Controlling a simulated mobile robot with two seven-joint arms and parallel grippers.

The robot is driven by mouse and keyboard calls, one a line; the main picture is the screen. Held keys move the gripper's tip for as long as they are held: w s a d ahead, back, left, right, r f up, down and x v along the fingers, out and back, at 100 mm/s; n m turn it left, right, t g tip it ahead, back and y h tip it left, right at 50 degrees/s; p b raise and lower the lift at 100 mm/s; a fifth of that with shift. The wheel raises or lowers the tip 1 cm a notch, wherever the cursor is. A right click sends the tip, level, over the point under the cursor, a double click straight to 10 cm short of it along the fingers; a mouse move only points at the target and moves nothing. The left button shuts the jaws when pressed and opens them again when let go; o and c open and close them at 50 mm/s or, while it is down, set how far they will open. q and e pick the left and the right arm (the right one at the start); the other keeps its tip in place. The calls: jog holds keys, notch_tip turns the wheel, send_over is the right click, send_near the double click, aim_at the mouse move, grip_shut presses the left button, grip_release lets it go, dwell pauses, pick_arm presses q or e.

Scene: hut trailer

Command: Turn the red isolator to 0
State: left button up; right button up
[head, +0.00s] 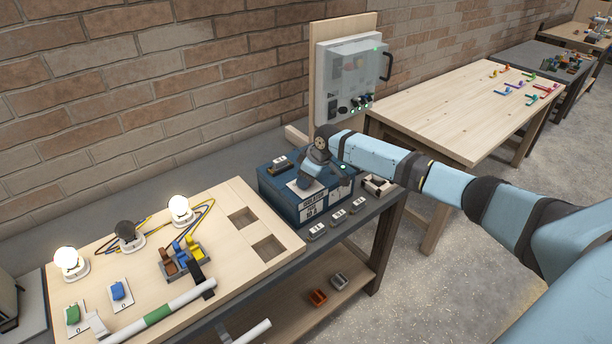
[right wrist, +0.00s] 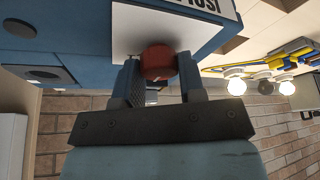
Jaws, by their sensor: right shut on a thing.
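The red isolator knob (right wrist: 158,62) stands on a white plate (right wrist: 140,25) on the blue isolator box (right wrist: 65,85). In the right wrist view my right gripper (right wrist: 159,72) has one finger on each side of the knob and is shut on it. In the head view my right gripper (head: 312,176) reaches down over the top of the blue box (head: 283,200) and hides the knob. The knob's pointer and the marks around it are hidden, so its angle cannot be told. My left gripper is not in view.
A wooden board (head: 228,276) with lit bulbs (head: 179,208), switches and wires lies left of the box. Several small grey blocks (head: 337,216) line the bench's front edge. A grey panel (head: 350,75) stands behind. The floor (head: 450,290) at right front is clear.

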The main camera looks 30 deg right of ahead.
jog(key=n+b, duration=0.1)
jog(key=n, duration=0.1)
jog(key=n+g+y+b, duration=0.1)
jog(key=n, duration=0.2)
jog(key=shift+w+f+n+g, duration=0.1)
jog(key=shift+n+g, duration=0.2)
jog(key=n+g+b, duration=0.1)
jog(key=n, duration=0.1)
jog(key=shift+n+y, duration=0.3)
jog(key=shift+y, duration=0.1)
jog(key=shift+n+b, duration=0.3)
jog(key=shift+n, duration=0.2)
jog(key=o, duration=0.9)
jog(key=shift+o, duration=0.2)
jog(key=shift+d+r, duration=0.1)
jog(key=shift+r, duration=0.15)
jog(key=w+b+v, duration=0.1)
jog(key=b+v, duration=0.1)
jog(key=v, duration=1.1)
jog(key=shift+s+r, duration=0.3)
jog(key=shift+f+g, duration=0.1)
jog(key=shift+g, duration=0.2)
